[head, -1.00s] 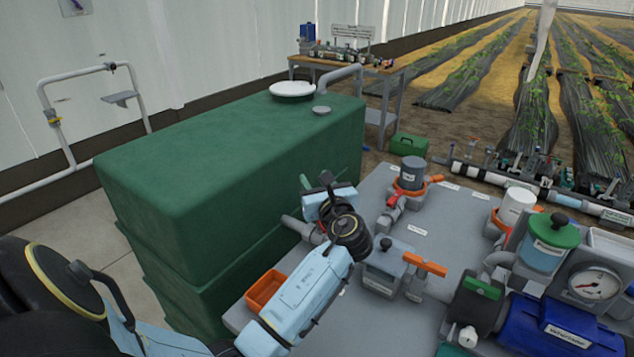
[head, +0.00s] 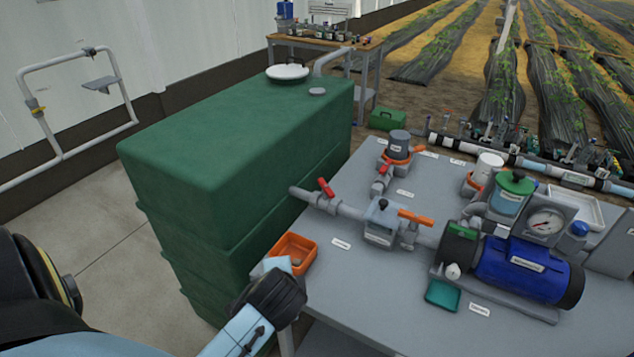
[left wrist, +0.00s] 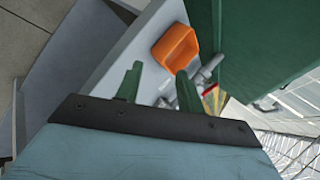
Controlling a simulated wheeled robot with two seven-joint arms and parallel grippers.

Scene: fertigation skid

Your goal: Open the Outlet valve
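In the head view a valve with a red lever (head: 326,187) sits on the grey pipe leaving the green tank. The lever lies at an angle to the pipe; exactly how far it is turned is hard to tell. An orange-handled valve (head: 416,218) sits further right on the same line. The labels are too small to read, so I cannot tell which is the Outlet valve. My left gripper (left wrist: 157,82) shows two separated green fingers with nothing between them. In the head view its wrist is low, near the orange bin, apart from both valves. My right gripper is not in view.
The orange bin (head: 293,249) stands at the bench's left corner, also in the left wrist view (left wrist: 176,48). The green tank (head: 230,150) stands behind it. A blue pump (head: 525,268) and gauge (head: 545,225) are at right. The bench's front left is mostly clear.

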